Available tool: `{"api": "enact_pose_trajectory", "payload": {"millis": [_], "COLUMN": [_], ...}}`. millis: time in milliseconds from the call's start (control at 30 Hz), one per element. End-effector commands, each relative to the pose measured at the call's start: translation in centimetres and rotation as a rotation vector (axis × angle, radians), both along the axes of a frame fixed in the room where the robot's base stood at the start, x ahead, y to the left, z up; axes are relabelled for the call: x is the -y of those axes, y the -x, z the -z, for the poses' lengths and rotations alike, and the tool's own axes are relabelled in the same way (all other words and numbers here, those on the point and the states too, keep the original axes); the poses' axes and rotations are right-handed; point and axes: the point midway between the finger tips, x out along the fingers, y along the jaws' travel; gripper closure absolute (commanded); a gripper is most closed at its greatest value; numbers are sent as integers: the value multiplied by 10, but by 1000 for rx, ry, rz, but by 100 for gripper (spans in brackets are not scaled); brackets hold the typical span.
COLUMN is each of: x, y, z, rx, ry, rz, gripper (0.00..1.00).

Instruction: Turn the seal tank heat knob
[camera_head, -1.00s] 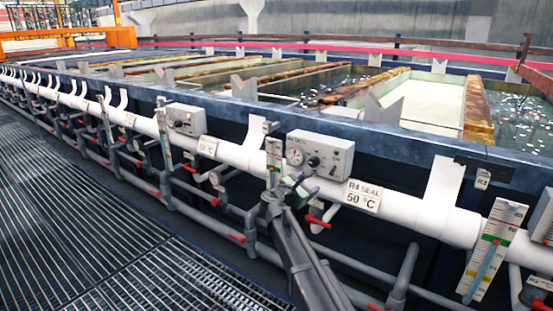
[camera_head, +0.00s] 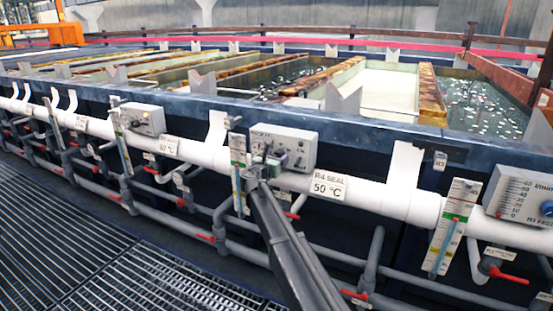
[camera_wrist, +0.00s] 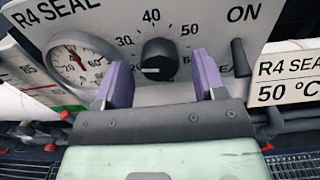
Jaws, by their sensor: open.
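The R4 SEAL control box (camera_head: 299,148) is a grey-white panel on the white pipe, beside a label reading R4 SEAL 50 °C (camera_head: 328,185). In the wrist view its round black heat knob (camera_wrist: 158,58) sits below a scale with 30, 40 and 50 readable. A white mark shows at the knob's lower left. My gripper (camera_wrist: 161,72) is open, its two purple fingers on either side of the knob; contact cannot be told. In the head view my gripper (camera_head: 268,160) is in front of the box and hides the knob.
A round dial gauge (camera_wrist: 80,65) lies left of the knob and a black lever (camera_wrist: 240,58) under ON lies right. A level gauge strip (camera_head: 238,170) stands left of the box. Pipes with red-handled valves run below. The grated walkway (camera_head: 95,245) is clear.

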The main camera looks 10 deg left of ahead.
Motion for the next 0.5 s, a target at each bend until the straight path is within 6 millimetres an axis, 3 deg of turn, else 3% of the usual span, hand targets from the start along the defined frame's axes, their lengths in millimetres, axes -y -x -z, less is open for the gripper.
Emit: {"api": "enact_pose_trajectory", "payload": {"millis": [300, 500], "x": [3, 3], "y": [-6, -6], "z": [0, 0], "rx": [0, 0], "ry": [-1, -1], "rz": [0, 0], "gripper": [36, 66]}}
